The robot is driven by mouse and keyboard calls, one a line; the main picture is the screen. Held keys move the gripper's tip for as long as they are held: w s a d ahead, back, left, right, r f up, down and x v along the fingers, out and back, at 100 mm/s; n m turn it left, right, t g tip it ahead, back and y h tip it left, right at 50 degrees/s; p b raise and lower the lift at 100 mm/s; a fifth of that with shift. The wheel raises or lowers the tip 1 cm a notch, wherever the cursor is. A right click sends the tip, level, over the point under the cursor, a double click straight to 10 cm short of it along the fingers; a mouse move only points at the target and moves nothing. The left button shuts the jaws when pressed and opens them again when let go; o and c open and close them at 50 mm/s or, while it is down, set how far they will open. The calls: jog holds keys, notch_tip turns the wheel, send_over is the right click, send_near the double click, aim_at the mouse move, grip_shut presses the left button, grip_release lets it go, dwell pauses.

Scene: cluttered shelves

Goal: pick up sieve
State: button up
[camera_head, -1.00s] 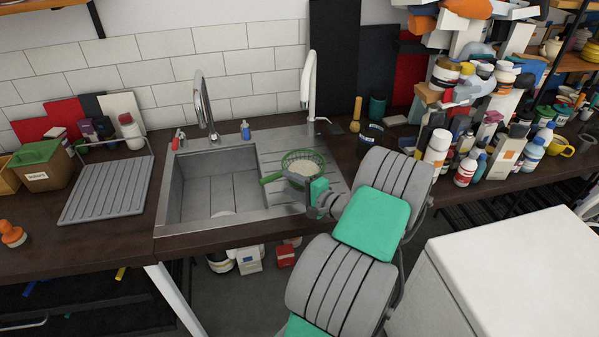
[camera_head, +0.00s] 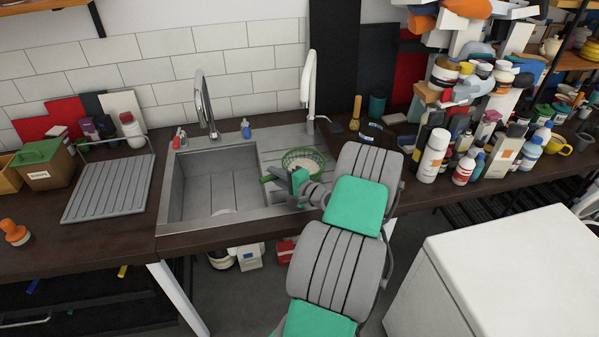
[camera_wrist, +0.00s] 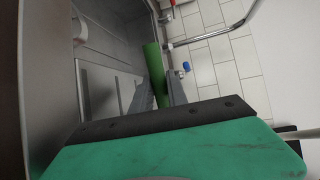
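The sieve (camera_head: 303,160) has a green rim and a pale mesh bowl. It sits at the right of the sink, on the drainer. Its green handle points left, toward the basin, and shows in the wrist view (camera_wrist: 154,62). My gripper (camera_head: 276,173) is low over the handle, just in front of the bowl. In the wrist view my gripper's fingers (camera_wrist: 159,84) stand on either side of the handle. They look open, and contact with the handle is not clear.
The steel sink (camera_head: 215,185) lies left of my gripper, with a tall faucet (camera_head: 205,105) behind and a white one (camera_head: 309,85) behind the sieve. Many bottles (camera_head: 465,165) crowd the counter's right. A grey drying rack (camera_head: 110,188) lies left.

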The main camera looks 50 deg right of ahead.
grip_shut()
dwell(0.9)
